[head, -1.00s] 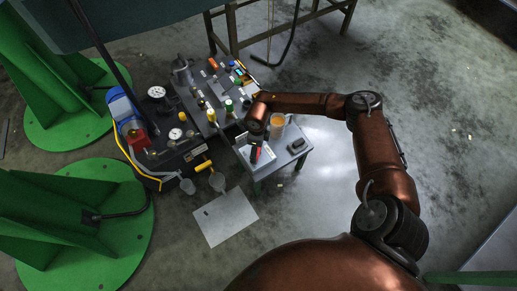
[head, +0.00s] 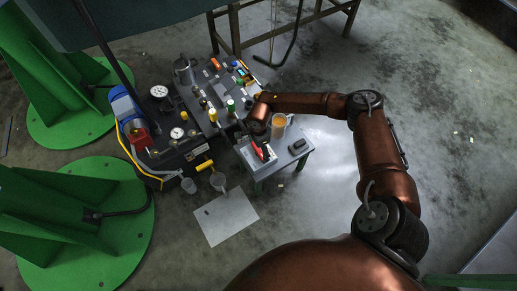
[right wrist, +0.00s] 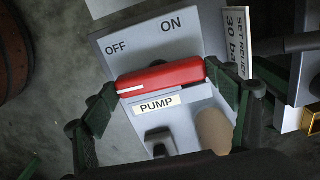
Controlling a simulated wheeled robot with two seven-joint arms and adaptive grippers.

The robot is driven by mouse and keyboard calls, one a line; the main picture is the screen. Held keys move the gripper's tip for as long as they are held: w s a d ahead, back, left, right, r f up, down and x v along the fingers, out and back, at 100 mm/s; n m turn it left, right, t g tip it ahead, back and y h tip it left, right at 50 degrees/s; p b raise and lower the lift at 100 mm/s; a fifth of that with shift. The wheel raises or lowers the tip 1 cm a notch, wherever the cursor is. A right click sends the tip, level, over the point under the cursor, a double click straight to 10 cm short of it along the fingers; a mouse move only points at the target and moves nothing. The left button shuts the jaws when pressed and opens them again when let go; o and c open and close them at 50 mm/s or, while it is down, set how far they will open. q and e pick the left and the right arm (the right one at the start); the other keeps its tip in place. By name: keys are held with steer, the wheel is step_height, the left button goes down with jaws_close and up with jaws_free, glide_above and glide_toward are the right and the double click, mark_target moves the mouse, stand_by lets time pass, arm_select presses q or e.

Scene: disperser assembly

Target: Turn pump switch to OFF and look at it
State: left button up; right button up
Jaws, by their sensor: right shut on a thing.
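The red pump switch handle (right wrist: 161,76) lies across a grey panel (right wrist: 145,43) in the right wrist view. A white line marks its left end, which sits below the word OFF; ON is printed higher and to the right. A PUMP label (right wrist: 156,104) is just below the handle. My right gripper (right wrist: 162,97) is shut on the handle, with one green-padded finger at each end. My left gripper is out of view.
A pale sheet (head: 227,217) lies on the floor. Green stands are at far left.

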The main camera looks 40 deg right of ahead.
steer(key=shift+n, duration=0.4)
steer(key=o, duration=1.2)
steer(key=shift+c, duration=0.2)
steer(key=shift+r, duration=0.1)
steer(key=shift+w+r, duration=0.1)
steer(key=shift+r, duration=0.25)
step_height(320, 180, up, 11)
steer(key=shift+a, duration=0.15)
